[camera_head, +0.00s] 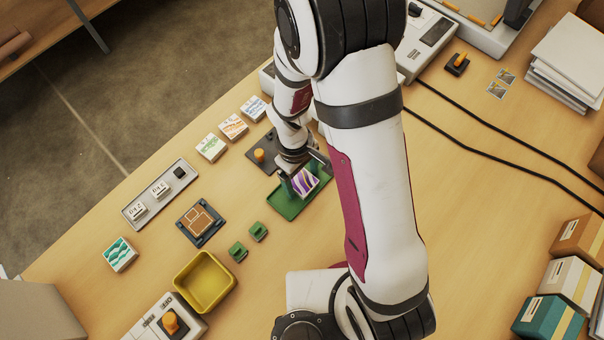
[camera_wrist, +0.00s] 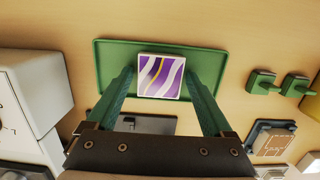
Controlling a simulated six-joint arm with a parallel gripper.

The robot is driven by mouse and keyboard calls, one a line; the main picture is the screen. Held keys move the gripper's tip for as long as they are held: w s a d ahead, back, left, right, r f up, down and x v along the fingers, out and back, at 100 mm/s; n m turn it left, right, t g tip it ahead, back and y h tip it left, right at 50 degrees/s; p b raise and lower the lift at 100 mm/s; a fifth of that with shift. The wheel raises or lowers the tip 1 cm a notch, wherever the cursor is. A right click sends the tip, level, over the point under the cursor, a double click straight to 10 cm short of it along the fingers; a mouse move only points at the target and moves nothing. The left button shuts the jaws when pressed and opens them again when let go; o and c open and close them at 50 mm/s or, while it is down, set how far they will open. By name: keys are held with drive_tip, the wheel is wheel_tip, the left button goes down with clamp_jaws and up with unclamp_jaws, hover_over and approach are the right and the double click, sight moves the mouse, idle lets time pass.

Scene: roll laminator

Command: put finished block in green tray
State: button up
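The finished block (camera_head: 304,181), a white tile with a purple, white and yellow wavy top, is in the green tray (camera_head: 287,207). In the wrist view the block (camera_wrist: 161,77) appears to lie flat on the floor of the green tray (camera_wrist: 215,62), near its middle. My gripper (camera_head: 303,173) is low over the tray, with one finger on each side of the block. In the wrist view my gripper's green fingers (camera_wrist: 160,80) stand slightly apart from the block's sides, so it looks open. The fingers' far contact faces are partly hidden.
A dark plate with an orange knob (camera_head: 260,155) lies left of the tray. Several patterned blocks (camera_head: 233,126) stand behind it. Two green clips (camera_head: 248,240), a yellow bin (camera_head: 205,281) and a brown block fixture (camera_head: 200,222) are nearby. Cables (camera_head: 500,140) cross the right side.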

sight(297, 177)
drive_tip(key=shift+o, duration=0.5)
drive_tip(key=shift+r, duration=0.45)
wheel_tip(297, 177, up, 11)
drive_tip(key=w+a, duration=0.1)
drive_tip(key=s+d+r+m+y, duration=0.1)
drive_tip(key=s+d+r+m, duration=0.2)
drive_tip(key=s+m, duration=0.4)
drive_tip(key=s+d+r+m+y, duration=0.1)
drive_tip(key=s+d+r+m, duration=0.1)
drive_tip(key=s+r+m, duration=0.4)
drive_tip(key=shift+s+d+m+t+y, duration=0.4)
drive_tip(key=shift+s+m, duration=0.4)
drive_tip(key=shift+s, duration=0.15)
